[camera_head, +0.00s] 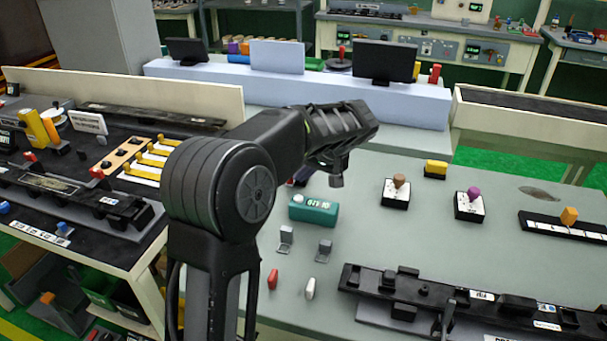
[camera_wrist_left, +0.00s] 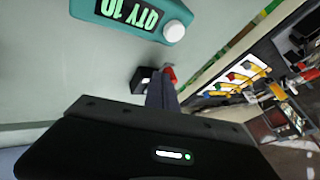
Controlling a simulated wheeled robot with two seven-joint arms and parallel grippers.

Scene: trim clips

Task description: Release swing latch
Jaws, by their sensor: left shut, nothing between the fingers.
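My left gripper (camera_head: 337,180) hangs above the grey-green bench, left of its middle; it is shut and empty. In the left wrist view its dark fingers (camera_wrist_left: 161,92) lie together, pointing at a small black block with a red knob (camera_wrist_left: 169,73) that they partly cover; I cannot tell the gap to it. A long black fixture (camera_head: 480,303) with dark clamp blocks lies at the front right of the bench. A grey lever (camera_head: 447,315) stands up at its front edge; I cannot tell for sure that it is the swing latch. My right gripper is not in view.
A teal counter (camera_head: 314,211) stands just below the gripper, also in the left wrist view (camera_wrist_left: 125,14). Small grey stands (camera_head: 324,249), red and white pegs (camera_head: 272,279) and knobbed black blocks (camera_head: 397,191) are spread about. The bench between counter and fixture is mostly free.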

